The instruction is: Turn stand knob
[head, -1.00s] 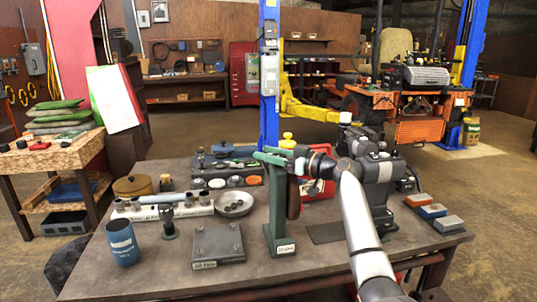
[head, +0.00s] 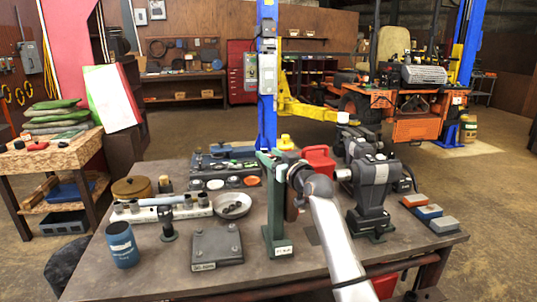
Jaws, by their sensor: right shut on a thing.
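A green upright stand (head: 275,208) with a labelled foot stands near the front middle of the table. My right arm comes in from the bottom right, and its dark gripper (head: 291,172) is at the upper right side of the stand's post. The gripper is shut at the top of the stand, on what appears to be the stand knob. The knob itself is hidden behind the gripper and wrist. My left gripper is not in view.
The table's front left is partly clear.

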